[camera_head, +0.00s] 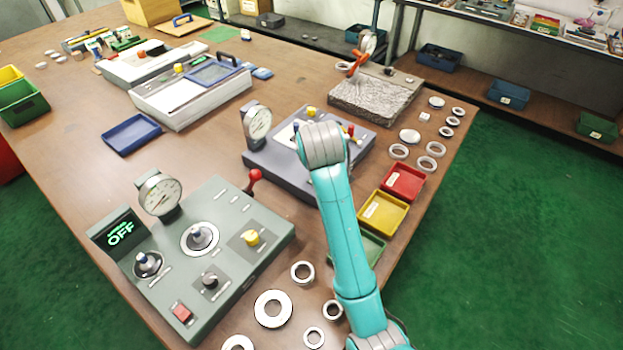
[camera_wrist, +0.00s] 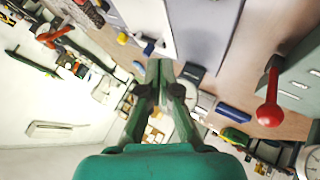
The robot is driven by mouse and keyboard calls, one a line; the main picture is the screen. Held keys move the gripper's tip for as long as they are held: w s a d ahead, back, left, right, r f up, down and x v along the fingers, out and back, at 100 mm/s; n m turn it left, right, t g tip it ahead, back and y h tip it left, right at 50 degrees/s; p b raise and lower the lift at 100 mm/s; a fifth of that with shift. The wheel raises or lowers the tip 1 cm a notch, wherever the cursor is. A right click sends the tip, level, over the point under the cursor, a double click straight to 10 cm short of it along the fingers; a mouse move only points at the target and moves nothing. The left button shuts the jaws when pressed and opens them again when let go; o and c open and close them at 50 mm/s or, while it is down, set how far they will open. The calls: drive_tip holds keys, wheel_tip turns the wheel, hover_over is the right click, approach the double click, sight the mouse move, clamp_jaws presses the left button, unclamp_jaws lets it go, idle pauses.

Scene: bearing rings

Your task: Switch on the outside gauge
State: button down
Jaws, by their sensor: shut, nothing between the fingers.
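A grey-green gauge station (camera_head: 215,268) stands at the front left of the table. Its display (camera_head: 121,233) reads OFF in green; the smaller text above is too small to read. It has a round dial (camera_head: 159,195), a red rocker switch (camera_head: 181,313), a black knob (camera_head: 210,281), a yellow knob (camera_head: 252,237) and a red-ball lever (camera_head: 254,178). The lever's red ball also shows in the wrist view (camera_wrist: 270,115). My gripper (camera_wrist: 160,66) is shut and empty, in the air away from the switch. In the head view my arm hides it, above the dark grey gauge station (camera_head: 276,160).
Red (camera_head: 403,182), yellow (camera_head: 384,212) and green trays line the right edge, the green one partly behind my arm. A stone-topped stand (camera_head: 375,101) and white cases (camera_head: 192,98) stand farther back.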

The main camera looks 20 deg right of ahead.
drive_tip(key=shift+f, duration=4.25)
drive_tip(key=shift+f, duration=0.15)
drive_tip(key=shift+f, duration=0.3)
drive_tip(key=shift+f, duration=0.3)
drive_tip(key=shift+r, duration=0.75)
drive_tip(key=shift+r, duration=2.5)
